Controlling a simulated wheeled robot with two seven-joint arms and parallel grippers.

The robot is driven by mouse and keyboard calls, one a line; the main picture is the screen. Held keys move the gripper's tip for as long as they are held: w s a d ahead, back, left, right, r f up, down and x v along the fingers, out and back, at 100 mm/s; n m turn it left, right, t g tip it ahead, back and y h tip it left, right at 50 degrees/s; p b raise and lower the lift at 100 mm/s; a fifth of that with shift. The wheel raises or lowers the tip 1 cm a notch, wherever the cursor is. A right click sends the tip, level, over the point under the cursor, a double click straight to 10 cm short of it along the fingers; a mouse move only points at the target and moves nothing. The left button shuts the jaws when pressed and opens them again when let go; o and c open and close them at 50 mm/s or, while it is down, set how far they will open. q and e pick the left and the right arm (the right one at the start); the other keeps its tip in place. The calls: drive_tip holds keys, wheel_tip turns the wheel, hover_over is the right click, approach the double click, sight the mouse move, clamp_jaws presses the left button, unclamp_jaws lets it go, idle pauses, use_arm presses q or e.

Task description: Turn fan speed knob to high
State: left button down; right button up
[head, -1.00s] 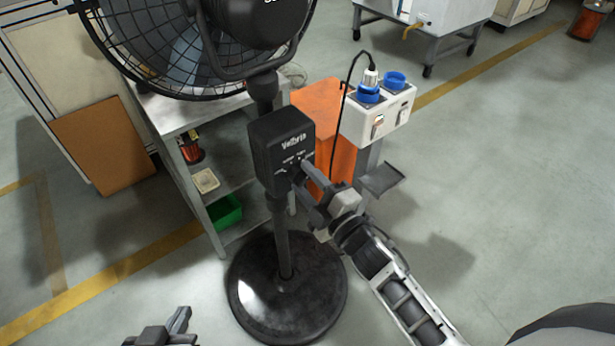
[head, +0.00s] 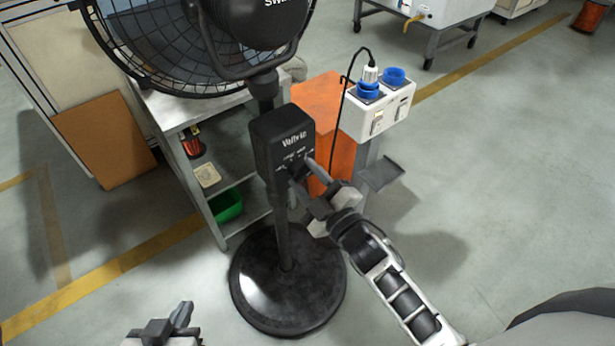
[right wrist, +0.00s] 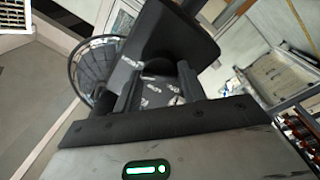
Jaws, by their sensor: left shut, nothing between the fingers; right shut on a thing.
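The black pedestal fan's control box (head: 282,143) stands upright on its pole, with white lettering on its front. The fan head (head: 190,45) is above it and the round base (head: 287,280) is on the floor. My right gripper (head: 298,178) is at the lower front of the box, shut on the speed knob, which its fingers hide. In the right wrist view my right gripper's fingers (right wrist: 155,92) reach to the box (right wrist: 172,40), and the knob cannot be made out. My left gripper (head: 180,318) is shut and empty at the bottom left, away from the fan.
A grey shelf (head: 172,107) with a green bin (head: 226,206) stands behind the fan. An orange cabinet (head: 318,105) and a white socket box (head: 377,115) with blue plugs and a black cable stand just right of the control box. Floor at the right is clear.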

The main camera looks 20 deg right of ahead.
drive_tip(key=shift+s+f, duration=0.15)
drive_tip(key=shift+f, duration=0.2)
drive_tip(key=o, duration=0.9)
drive_tip(key=shift+r, duration=0.15)
drive_tip(key=b+v, duration=0.1)
drive_tip(key=v, duration=1.4)
drive_tip(key=shift+s, duration=0.4)
drive_tip(key=shift+w+d+r, duration=0.1)
